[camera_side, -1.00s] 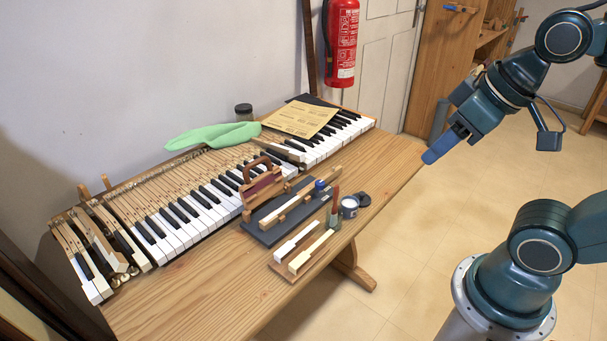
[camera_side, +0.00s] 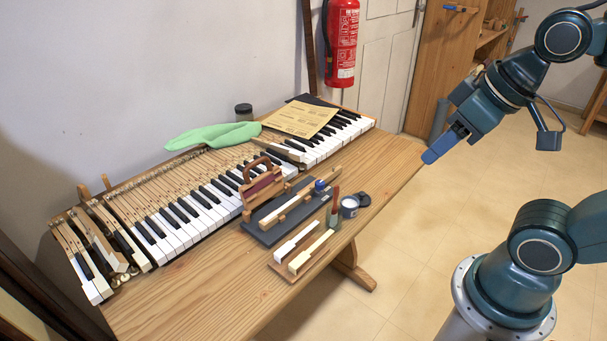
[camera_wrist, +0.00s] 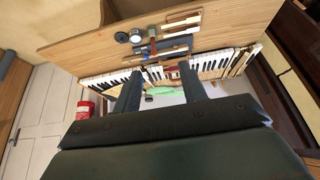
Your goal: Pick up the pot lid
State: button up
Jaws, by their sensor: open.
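The pot lid (camera_side: 363,199) is a small dark disc lying flat on the wooden table near its right edge. In the wrist view the lid (camera_wrist: 121,37) shows at the upper left, next to the pot (camera_wrist: 136,36). My gripper (camera_side: 432,157) is up and to the right of the table, in the air, well apart from the lid. In the wrist view its two fingers (camera_wrist: 160,82) are spread with nothing between them.
The table (camera_side: 215,300) holds a keyboard (camera_side: 190,215), a dark board (camera_side: 262,232) with tools, a wooden key block (camera_side: 305,250), a green cloth (camera_side: 212,135) and a paper sheet (camera_side: 300,117). A fire extinguisher (camera_side: 342,45) hangs behind. The table's right end is bare.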

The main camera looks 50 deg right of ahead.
dwell(0.4)
jog(key=o, duration=0.8)
jog(key=w+d+f+m+g, duration=0.2)
jog(key=w+d+f+m, duration=0.15)
jog(key=w+m, duration=0.3)
jog(key=w+d+f+m+g, duration=0.1)
jog(key=w+d+f+m, duration=0.1)
jog(key=w+d+m, duration=0.45)
jog(key=w+d+f+m+g, duration=0.1)
jog(key=w+d+f+m, duration=0.1)
jog(key=w+f, duration=0.1)
jog(key=w+d+f+m, duration=0.2)
jog(key=w+f, duration=0.1)
jog(key=f, duration=0.3)
jog(key=w+d+f+m+g, duration=0.1)
jog(key=w+d+f+m, duration=0.1)
jog(key=f, duration=0.3)
jog(key=shift+w+d+m+g, duration=0.3)
jog(key=shift+w+d+m, duration=0.1)
jog(key=shift+d+m, duration=0.2)
